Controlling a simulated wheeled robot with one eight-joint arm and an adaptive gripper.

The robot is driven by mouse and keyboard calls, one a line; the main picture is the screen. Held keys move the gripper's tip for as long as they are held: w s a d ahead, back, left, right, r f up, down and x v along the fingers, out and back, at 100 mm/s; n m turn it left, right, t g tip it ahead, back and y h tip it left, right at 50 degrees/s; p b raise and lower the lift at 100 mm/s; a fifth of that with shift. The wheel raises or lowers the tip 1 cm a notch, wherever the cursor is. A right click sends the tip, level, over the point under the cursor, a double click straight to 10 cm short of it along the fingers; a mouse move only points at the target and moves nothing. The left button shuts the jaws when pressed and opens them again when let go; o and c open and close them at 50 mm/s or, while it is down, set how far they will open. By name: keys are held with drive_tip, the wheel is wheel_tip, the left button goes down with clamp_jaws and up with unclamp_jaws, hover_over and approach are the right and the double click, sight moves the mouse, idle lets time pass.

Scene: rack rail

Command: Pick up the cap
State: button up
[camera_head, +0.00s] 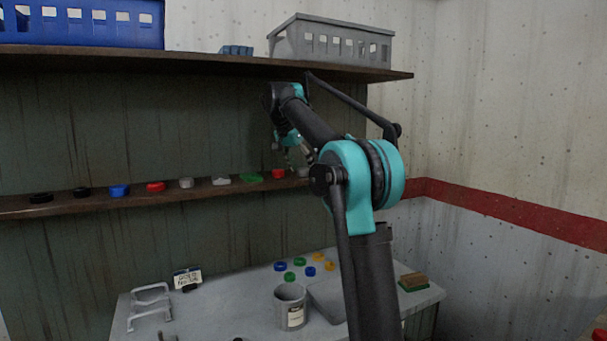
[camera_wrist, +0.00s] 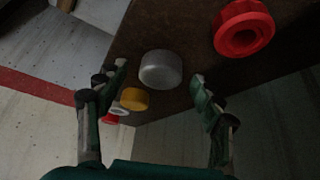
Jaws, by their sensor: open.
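Several round caps stand in a row on the narrow brown shelf; the pictures do not tell which one is the task's cap. In the wrist view, a grey cap (camera_wrist: 160,69) lies between and beyond the spread fingertips of my gripper (camera_wrist: 158,77), with no finger seen touching it. A yellow cap (camera_wrist: 134,99) is beside it, near the left finger. A larger red ring-like cap (camera_wrist: 243,28) is at the upper right. In the head view, my gripper (camera_head: 297,153) is just above the shelf's right part, near a red cap (camera_head: 278,174) and a grey cap (camera_head: 303,172).
The lower shelf (camera_head: 100,203) also bears black, blue, red, pale and green pieces. An upper shelf (camera_head: 200,60) overhangs with a blue crate (camera_head: 95,38) and a grey crate (camera_head: 335,45). Below, a table (camera_head: 235,300) holds a grey can (camera_head: 290,308), several coloured rings and a brush (camera_head: 413,282).

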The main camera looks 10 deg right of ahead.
drive_tip(key=c, duration=1.2)
drive_tip(key=shift+o, duration=0.2)
drive_tip(key=shift+r, duration=0.15)
